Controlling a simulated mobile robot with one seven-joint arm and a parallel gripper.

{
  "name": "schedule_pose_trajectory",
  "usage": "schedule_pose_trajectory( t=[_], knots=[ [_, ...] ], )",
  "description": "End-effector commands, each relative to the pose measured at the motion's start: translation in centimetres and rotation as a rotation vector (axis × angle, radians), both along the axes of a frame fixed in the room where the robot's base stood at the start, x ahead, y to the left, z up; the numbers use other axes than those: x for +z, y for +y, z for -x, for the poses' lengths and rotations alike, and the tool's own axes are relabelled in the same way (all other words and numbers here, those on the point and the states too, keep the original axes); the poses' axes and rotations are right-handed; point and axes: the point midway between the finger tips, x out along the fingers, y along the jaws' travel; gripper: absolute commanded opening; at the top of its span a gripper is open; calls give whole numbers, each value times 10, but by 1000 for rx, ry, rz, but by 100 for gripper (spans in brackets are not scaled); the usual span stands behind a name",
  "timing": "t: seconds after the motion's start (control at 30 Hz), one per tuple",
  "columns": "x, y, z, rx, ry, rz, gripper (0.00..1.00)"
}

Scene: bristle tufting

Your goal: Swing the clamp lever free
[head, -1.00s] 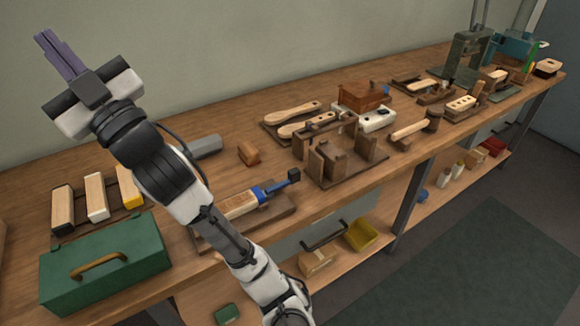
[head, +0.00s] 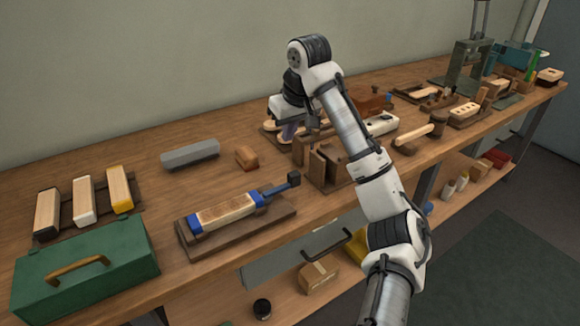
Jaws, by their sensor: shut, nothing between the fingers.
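A wooden brush block (head: 222,212) with rows of holes lies on a dark wooden board (head: 262,232) near the front of the bench. Blue clamp pieces grip both its ends. The clamp lever (head: 280,188) sticks out from the right blue piece, a dark bar ending in a black square knob. My gripper (head: 288,133) points down over the bench beyond and above the lever, apart from it. My wrist and arm hide part of that area.
An upright brown wooden rack (head: 318,166) stands just right of the lever, close to my arm. A grey bar (head: 190,154) and a small brown block (head: 247,157) lie behind the clamp. A green toolbox (head: 85,277) stands at the front left.

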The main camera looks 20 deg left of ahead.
Motion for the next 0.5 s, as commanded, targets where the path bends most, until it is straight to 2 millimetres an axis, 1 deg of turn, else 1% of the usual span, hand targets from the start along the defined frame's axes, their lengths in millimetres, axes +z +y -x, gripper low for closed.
schedule_pose_trajectory(
  t=[0.27,0.37,0.5],
  knots=[
    [-3,2,-1,1,-1,-1,0],
    [-13,4,-2,1,-1,-1,0],
    [-36,11,-7,1,-1,-1,0]
  ],
)
